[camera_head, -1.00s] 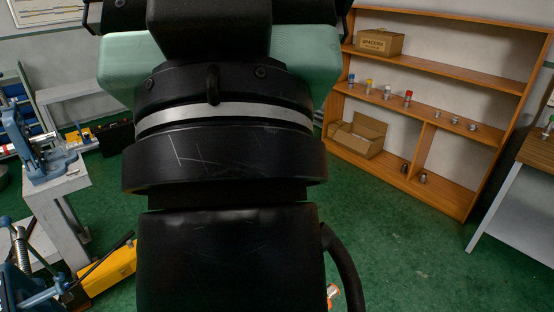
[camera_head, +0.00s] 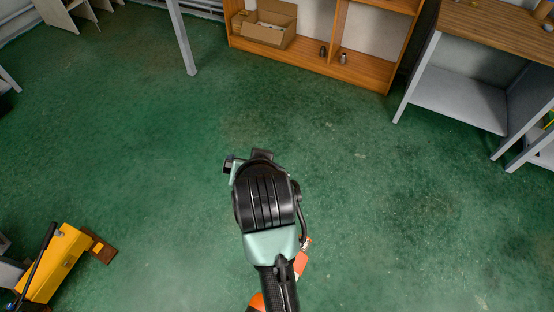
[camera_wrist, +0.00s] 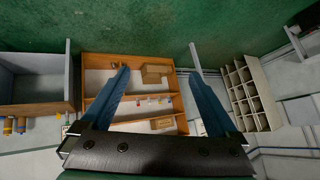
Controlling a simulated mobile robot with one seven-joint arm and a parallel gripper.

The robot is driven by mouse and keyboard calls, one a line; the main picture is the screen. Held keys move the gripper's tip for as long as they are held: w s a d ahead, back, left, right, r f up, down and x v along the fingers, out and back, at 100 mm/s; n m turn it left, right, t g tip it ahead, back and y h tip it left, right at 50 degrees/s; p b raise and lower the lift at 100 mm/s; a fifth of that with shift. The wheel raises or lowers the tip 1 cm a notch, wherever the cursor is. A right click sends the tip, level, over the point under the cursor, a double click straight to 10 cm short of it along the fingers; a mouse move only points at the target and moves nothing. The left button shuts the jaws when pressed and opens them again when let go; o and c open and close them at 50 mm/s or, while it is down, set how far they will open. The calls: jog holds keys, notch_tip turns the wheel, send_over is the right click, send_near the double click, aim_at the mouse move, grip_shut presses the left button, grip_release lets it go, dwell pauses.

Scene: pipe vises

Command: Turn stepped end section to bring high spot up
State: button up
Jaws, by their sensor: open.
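My gripper (camera_head: 250,158) is at the end of my arm, above the green floor in the middle of the head view. In the wrist view its two blue fingers are spread apart, with nothing between the fingertips (camera_wrist: 159,70). Neither the stepped end section nor a vise holding it can be made out in either current view.
A wooden shelf unit (camera_head: 320,65) with an open cardboard box (camera_head: 268,25) stands at the back. A workbench (camera_head: 455,98) is at right, and a yellow case (camera_head: 60,262) lies at lower left. A pigeonhole rack (camera_wrist: 252,95) shows in the wrist view. The middle floor is clear.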

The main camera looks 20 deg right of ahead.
jog(key=s+a+f+m+g+y+p, duration=0.1)
jog(key=s+a+f+m+g+y, duration=0.15)
jog(key=s+f+g, duration=1)
jog(key=s+f+t, duration=0.1)
jog(key=f, duration=0.4)
jog(key=s+f+t, duration=0.1)
jog(key=s+f, duration=0.1)
jog(key=f, duration=0.3)
jog(key=s+f+m+t, duration=0.1)
jog(key=s+f+t, duration=0.1)
jog(key=f, duration=0.4)
jog(key=shift+d+p, duration=0.35)
jog(key=c, duration=1.4)
jog(key=shift+t, duration=0.25)
